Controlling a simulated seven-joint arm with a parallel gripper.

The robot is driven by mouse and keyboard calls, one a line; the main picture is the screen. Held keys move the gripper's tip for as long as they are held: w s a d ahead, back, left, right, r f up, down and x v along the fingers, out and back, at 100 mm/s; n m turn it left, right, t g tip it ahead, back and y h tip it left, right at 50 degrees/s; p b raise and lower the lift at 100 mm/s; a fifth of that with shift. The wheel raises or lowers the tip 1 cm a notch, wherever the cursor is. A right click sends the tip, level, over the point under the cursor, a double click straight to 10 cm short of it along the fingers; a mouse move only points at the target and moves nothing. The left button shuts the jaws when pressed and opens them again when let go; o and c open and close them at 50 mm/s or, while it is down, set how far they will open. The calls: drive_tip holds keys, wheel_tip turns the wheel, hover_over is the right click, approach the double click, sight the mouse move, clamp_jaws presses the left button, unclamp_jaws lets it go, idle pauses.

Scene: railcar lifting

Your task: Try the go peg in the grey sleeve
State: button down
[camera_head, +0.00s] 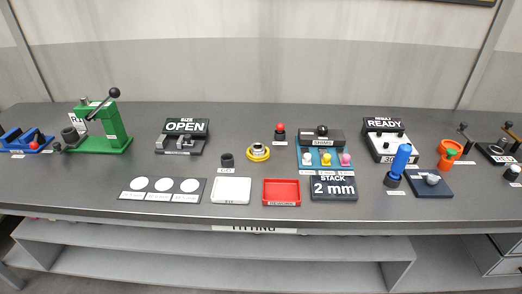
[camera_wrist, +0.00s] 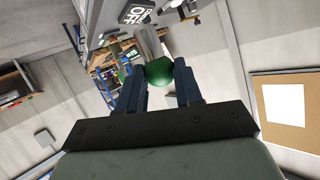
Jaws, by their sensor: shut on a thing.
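My gripper (camera_wrist: 161,72) shows only in the wrist view, with its dark blue fingers shut on the go peg. The peg has a green ball knob (camera_wrist: 160,73) between the fingertips and a shiny metal shank (camera_wrist: 149,43) pointing away from the palm. The peg's tip is not clear, and no sleeve shows around it. In the head view, a short dark grey cylinder (camera_head: 227,160) stands behind a small label. A dark grey ring (camera_head: 70,134) sits at the left of a green lever press (camera_head: 102,127). I cannot tell which is the grey sleeve.
A fixture with an OPEN sign (camera_head: 184,127) stands left of centre. In front lie a card with white discs (camera_head: 125,191), a white tray (camera_head: 215,202) and a red tray (camera_head: 267,203). A blue-handled tool (camera_head: 401,160) stands upright at right. The bench between the press and OPEN fixture is clear.

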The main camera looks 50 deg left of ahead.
drive_tip(key=shift+f, duration=0.15)
drive_tip(key=shift+f, duration=2.05)
drive_tip(key=s+a+r+n+g+y, duration=0.1)
drive_tip(key=a+r+n+y, duration=0.15)
drive_tip(key=a, duration=1.85)
drive_tip(key=s+a+r+n+g+y, duration=0.1)
drive_tip(key=a+n+y, duration=0.3)
drive_tip(key=a, duration=1.8)
drive_tip(key=n+g+y, duration=0.5)
drive_tip(key=n, duration=0.1)
hover_over(258, 150)
drive_tip(key=f, duration=0.2)
drive_tip(key=shift+w+a+f, duration=0.1)
drive_tip(key=shift+w+f, duration=0.1)
drive_tip(key=shift+f, duration=1.35)
drive_tip(key=shift+w+a+f, duration=0.1)
drive_tip(key=shift+w+f, duration=0.05)
drive_tip(key=shift+f, duration=1.35)
